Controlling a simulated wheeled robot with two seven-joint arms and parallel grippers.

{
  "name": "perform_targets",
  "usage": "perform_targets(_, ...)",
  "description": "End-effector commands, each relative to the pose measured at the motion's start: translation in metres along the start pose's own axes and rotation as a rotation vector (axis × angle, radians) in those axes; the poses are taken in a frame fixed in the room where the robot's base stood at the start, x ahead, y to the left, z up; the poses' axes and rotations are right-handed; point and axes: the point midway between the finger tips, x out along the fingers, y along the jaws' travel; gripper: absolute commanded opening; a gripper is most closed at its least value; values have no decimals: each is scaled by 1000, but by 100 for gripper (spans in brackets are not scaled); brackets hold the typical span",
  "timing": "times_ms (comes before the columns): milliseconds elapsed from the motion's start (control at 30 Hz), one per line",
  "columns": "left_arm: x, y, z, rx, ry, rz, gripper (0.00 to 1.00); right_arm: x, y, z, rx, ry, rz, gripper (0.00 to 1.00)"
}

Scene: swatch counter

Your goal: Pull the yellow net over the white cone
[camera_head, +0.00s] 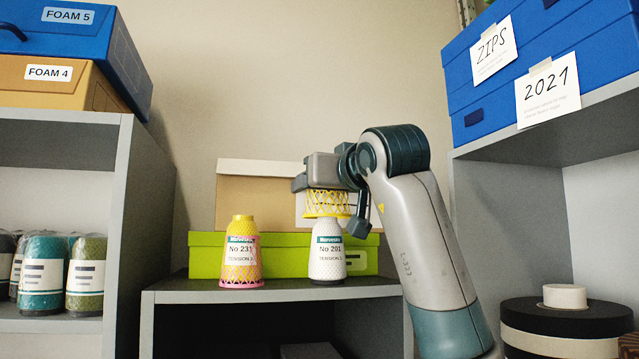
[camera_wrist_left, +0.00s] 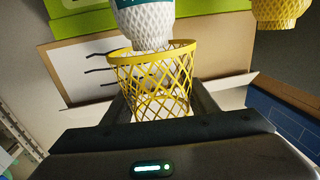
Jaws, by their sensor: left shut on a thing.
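The white cone (camera_head: 327,262) stands upright on the grey shelf, with a teal and white label. My left gripper (camera_head: 327,188) is above it, on an arm that rises from the lower right in the head view. It is shut on the yellow net (camera_head: 327,204), which hangs with its wide rim down. The rim is level with the cone's tip. In the left wrist view the net (camera_wrist_left: 155,85) opens toward the white cone (camera_wrist_left: 147,22), whose tip is at the rim. I cannot tell whether the tip is inside. The right gripper is not in view.
A yellow cone (camera_head: 241,240) with a pink net around it stands to the left on the same shelf (camera_head: 270,292). A green box (camera_head: 206,254) and a cardboard box (camera_head: 250,191) are behind. Taller grey shelving (camera_head: 135,215) flanks the left, and a black roll stack (camera_head: 567,325) stands right.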

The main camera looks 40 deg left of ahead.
Motion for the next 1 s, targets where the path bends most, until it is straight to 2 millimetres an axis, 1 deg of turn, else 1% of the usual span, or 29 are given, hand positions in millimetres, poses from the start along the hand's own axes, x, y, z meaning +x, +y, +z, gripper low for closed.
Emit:
perform_targets(33, 0, 0, 4, 0, 0, 0, 29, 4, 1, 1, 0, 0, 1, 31)
perform_targets(567, 0, 0, 26, 0, 0, 0, 29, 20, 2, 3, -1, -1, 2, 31)
perform_targets(1000, 0, 0, 44, 0, 0, 0, 29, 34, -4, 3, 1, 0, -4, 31)
